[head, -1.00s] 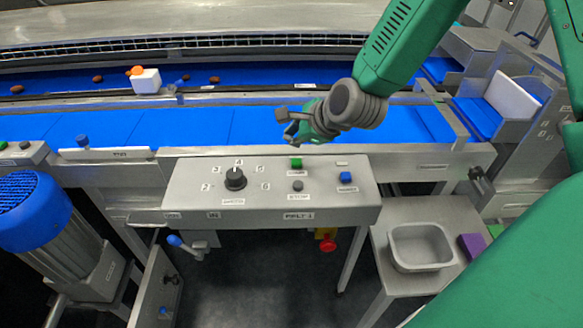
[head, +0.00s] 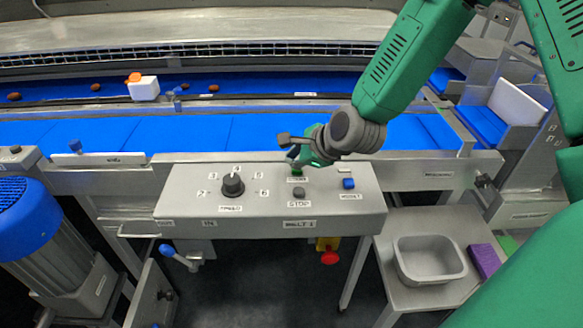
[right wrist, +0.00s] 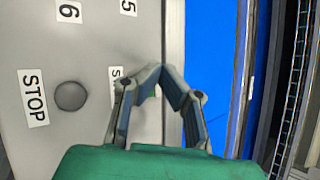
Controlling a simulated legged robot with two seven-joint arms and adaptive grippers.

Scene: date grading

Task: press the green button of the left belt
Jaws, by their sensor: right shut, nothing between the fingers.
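The green button (head: 297,173) is on the grey control panel (head: 180,205), behind the dark stop button (head: 299,193). My left gripper is not in view.
The panel also carries a black knob (head: 233,185) and a blue button (head: 348,183). A red emergency button (head: 329,257) hangs below. Blue belts (head: 190,133) run behind. A grey tray (head: 430,277) stands at the lower right.

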